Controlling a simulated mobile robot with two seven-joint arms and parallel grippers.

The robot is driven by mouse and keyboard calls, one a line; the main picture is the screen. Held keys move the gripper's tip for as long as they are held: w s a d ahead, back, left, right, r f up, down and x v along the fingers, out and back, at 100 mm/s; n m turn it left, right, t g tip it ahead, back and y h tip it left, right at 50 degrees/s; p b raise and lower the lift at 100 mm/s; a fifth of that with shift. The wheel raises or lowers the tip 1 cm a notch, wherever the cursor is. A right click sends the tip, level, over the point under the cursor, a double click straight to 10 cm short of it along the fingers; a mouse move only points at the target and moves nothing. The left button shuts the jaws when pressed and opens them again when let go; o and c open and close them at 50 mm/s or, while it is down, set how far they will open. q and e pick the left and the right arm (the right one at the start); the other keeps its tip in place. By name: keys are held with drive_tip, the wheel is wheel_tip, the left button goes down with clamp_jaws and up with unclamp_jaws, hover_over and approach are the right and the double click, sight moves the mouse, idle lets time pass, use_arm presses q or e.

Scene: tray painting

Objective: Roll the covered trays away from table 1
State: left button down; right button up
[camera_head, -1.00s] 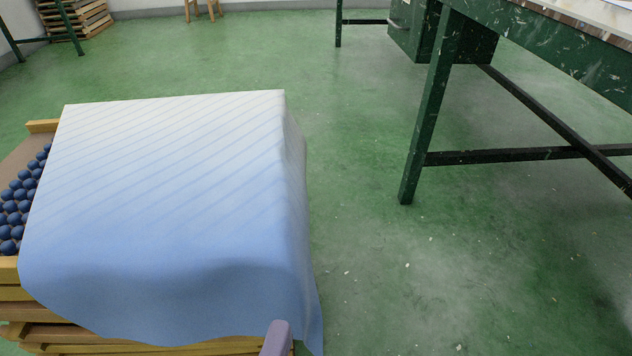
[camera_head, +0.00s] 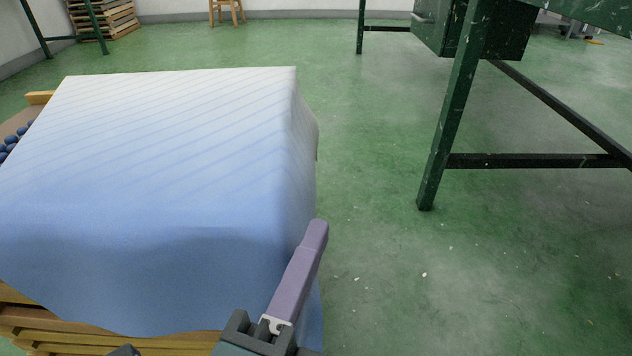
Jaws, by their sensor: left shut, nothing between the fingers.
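A stack of wooden trays (camera_head: 60,335) stands at the left, under a blue and white striped cloth (camera_head: 170,160). The cloth hangs over the stack's right side and hides most of it. Some dark blue balls (camera_head: 8,146) show in the top tray at the left edge. My left gripper (camera_head: 316,230), with mauve fingers, is shut and empty at the cloth's front right corner. I cannot tell whether it touches the cloth. A green paint-spattered table (camera_head: 455,110) stands at the right; I cannot tell whether it is table 1. My right gripper is out of view.
Green floor (camera_head: 365,180) lies open between the stack and the table's leg. A low crossbar (camera_head: 540,160) runs between the table's legs. Another pile of wooden trays (camera_head: 105,18) and a wooden stool (camera_head: 226,10) stand by the far wall.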

use_arm(q)
drive_tip(key=shift+s+a, duration=0.1)
drive_tip(key=shift+a, duration=1.05)
drive_tip(key=shift+a, duration=0.1)
